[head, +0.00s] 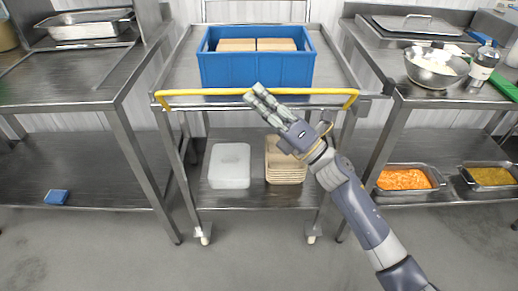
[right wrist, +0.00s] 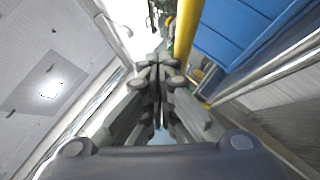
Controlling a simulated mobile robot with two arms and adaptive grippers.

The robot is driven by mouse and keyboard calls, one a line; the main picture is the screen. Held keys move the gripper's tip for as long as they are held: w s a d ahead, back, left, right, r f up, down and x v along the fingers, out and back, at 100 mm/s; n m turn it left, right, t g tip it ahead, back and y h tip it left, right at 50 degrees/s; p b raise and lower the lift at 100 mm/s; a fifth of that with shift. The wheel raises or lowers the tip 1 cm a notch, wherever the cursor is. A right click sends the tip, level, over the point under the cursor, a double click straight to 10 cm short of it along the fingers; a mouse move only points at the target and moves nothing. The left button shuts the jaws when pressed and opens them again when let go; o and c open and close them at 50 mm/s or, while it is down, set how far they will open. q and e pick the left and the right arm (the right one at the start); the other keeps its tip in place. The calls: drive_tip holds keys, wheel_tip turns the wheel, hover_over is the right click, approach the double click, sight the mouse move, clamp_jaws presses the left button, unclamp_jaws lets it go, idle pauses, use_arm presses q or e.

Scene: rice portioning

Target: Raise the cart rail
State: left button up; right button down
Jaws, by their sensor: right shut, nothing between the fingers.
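The cart rail (head: 205,92) is a yellow bar with bent ends along the near edge of the metal cart (head: 178,72). It runs level across the cart front, and its yellow bar also shows in the right wrist view (right wrist: 188,32). My right gripper (head: 254,92) is shut and empty. In the head view its fingertips overlap the middle of the rail; I cannot tell whether they touch it. In the right wrist view the closed fingers (right wrist: 157,75) lie just left of the yellow bar. My left gripper is not in view.
A blue crate (head: 257,70) with brown boxes stands on the cart top. The lower shelf holds a white container (head: 230,165) and stacked tan trays (head: 284,163). Metal tables flank the cart; the right one bears a bowl (head: 436,68), and food pans (head: 404,179) sit below.

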drive_tip(key=w+r, duration=0.2)
drive_tip(key=w, duration=0.1)
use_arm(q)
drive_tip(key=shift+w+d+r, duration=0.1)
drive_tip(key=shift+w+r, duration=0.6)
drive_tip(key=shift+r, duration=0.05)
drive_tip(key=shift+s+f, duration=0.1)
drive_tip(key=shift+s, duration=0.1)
use_arm(e)
drive_tip(key=shift+w, duration=0.1)
idle(0.9)
